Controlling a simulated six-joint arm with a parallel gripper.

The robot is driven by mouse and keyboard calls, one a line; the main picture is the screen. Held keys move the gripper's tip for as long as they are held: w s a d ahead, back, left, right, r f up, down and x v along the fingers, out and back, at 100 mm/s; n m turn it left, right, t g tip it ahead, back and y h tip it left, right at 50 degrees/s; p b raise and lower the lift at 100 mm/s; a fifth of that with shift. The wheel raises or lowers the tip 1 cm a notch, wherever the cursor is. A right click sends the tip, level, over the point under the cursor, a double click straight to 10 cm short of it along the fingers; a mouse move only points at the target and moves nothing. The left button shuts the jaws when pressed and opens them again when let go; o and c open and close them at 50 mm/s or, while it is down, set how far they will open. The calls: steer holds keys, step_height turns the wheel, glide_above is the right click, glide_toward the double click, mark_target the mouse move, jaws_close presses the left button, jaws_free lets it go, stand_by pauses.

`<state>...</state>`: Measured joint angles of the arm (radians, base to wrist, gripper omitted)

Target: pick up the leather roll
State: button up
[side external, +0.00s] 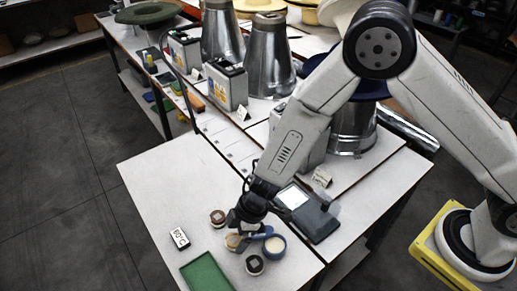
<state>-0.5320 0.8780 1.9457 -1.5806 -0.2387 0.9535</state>
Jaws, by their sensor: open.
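Several small round rolls lie close together on the front table. A tan-brown roll (234,242), which looks most like the leather roll, sits right below my gripper (246,229). My gripper points down over the group with its jaws open, and it partly hides this roll. I cannot tell whether the fingers are around the roll or just above it. A brown roll with a grey centre (217,218) lies to the upper left. A roll with a cream top and blue side (274,246) lies to the right, and a dark-rimmed roll (254,265) lies below.
A green tray (206,274) lies at the table's front, and a small white label block (180,238) left of the rolls. A dark device with a screen (307,212) stands to the right. Metal cones (270,65) stand behind. The table's left part is clear.

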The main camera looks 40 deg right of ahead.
mark_target(234, 239)
steer(key=shift+x, duration=1.6)
steer(key=c, duration=1.3)
steer(key=shift+r, duration=0.15)
steer(key=shift+c, duration=0.2)
step_height(234, 239, up, 18)
